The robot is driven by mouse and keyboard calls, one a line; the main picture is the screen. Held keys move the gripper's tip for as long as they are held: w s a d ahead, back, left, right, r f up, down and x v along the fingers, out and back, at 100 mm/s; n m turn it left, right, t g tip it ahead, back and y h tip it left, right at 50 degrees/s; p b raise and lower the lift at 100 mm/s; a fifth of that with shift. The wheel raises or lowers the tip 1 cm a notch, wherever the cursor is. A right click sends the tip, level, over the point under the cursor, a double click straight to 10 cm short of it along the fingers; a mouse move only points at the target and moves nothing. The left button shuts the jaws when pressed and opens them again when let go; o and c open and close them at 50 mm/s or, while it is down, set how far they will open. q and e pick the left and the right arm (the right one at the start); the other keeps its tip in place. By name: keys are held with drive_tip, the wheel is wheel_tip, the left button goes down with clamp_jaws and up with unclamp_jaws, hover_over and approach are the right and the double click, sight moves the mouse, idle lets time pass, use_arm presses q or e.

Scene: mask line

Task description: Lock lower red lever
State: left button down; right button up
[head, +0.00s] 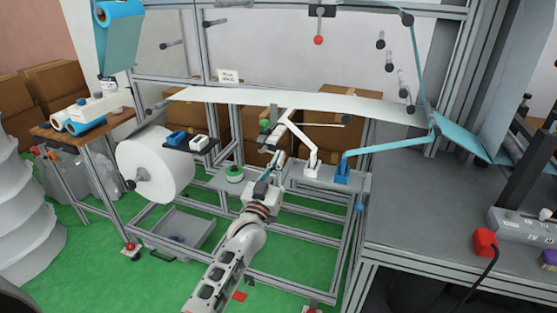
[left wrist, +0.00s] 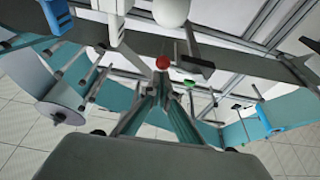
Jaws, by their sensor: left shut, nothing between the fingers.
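A lever with a red ball knob (head: 318,40) hangs from a dark bracket on the upper frame in the head view. In the left wrist view a red ball knob (left wrist: 162,62) shows just past my fingertips; I cannot tell whether it is the same one or whether they touch it. My left gripper (head: 279,154) reaches up in front of the web line, below the white sheet. Its teal fingers (left wrist: 162,88) are shut and empty. No second red lever shows clearly in the head view; the area behind my gripper is partly hidden. My right gripper is not in view.
A white lever arm (head: 305,138) and a blue lever arm (head: 385,147) stand right of my left gripper. The white sheet (head: 290,98) runs across above it. A large white roll (head: 158,162) is at left. A grey table (head: 440,215) fills the right side.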

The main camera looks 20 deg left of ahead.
use_arm(q)
drive_tip(key=shift+f+m+h, duration=0.35)
drive_tip(key=shift+m+h, duration=0.05)
drive_tip(key=shift+m, duration=0.4)
drive_tip(key=a+f+m+g+h, duration=0.3)
drive_tip(key=f+m+h, duration=0.1)
drive_tip(key=m, duration=1.1)
drive_tip(key=shift+a+f+h+p, duration=0.35)
drive_tip(key=shift+a+f+h, duration=0.05)
drive_tip(key=shift+f, duration=0.1)
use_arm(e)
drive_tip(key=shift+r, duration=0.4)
